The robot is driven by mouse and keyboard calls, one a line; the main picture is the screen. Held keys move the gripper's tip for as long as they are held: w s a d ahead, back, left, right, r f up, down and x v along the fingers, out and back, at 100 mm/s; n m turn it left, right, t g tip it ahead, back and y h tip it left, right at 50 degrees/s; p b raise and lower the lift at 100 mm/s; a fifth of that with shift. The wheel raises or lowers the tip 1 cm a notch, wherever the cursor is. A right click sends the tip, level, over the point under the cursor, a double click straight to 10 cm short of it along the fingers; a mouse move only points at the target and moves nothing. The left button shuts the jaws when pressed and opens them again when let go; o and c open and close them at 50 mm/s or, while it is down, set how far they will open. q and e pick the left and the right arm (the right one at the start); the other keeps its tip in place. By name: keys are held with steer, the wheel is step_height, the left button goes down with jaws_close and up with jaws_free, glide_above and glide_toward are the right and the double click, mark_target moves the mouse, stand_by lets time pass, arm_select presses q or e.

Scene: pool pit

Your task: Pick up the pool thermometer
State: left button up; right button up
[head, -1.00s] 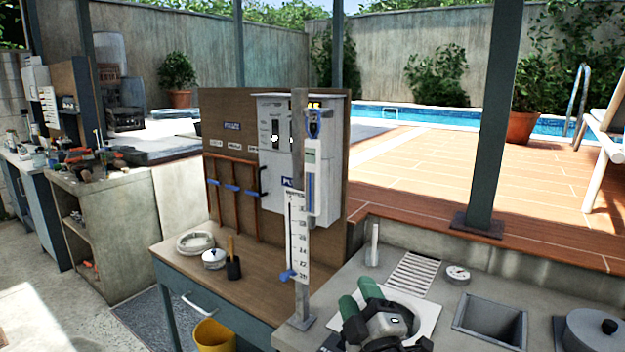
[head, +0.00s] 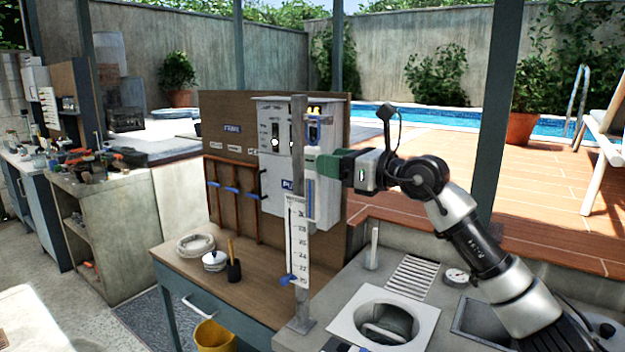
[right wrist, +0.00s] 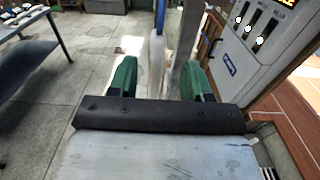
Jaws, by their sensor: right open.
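What looks like the pool thermometer (head: 313,130) is a slim white piece with a blue top and a blue stripe. It hangs upright by the grey post (head: 298,120), and my green finger partly covers its middle. My right gripper (head: 318,166) reaches in from the right at that height. In the right wrist view my open right gripper (right wrist: 159,82) has its green fingers apart. The thermometer's white body (right wrist: 157,62) and blue strip show between them, with the grey post just right of it. I cannot tell if a finger touches it. My left gripper is out of view.
A white control box (head: 272,150) on a wooden board (head: 225,115) stands close behind. A scale plate (head: 298,235) sits low on the post. A wooden bench (head: 225,280) is left. A concrete counter holds a round white-framed opening (head: 420,322) and a dial gauge (head: 456,277).

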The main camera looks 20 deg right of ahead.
mark_target(306, 159)
steer(key=p+x, duration=0.3)
steer(key=x, duration=0.3)
steer(key=shift+w+a, duration=0.2)
steer(key=shift+a, duration=0.2)
steer(key=shift+w+a+f, duration=0.1)
steer(key=shift+f, duration=0.05)
steer(key=shift+c, duration=1)
jaws_close()
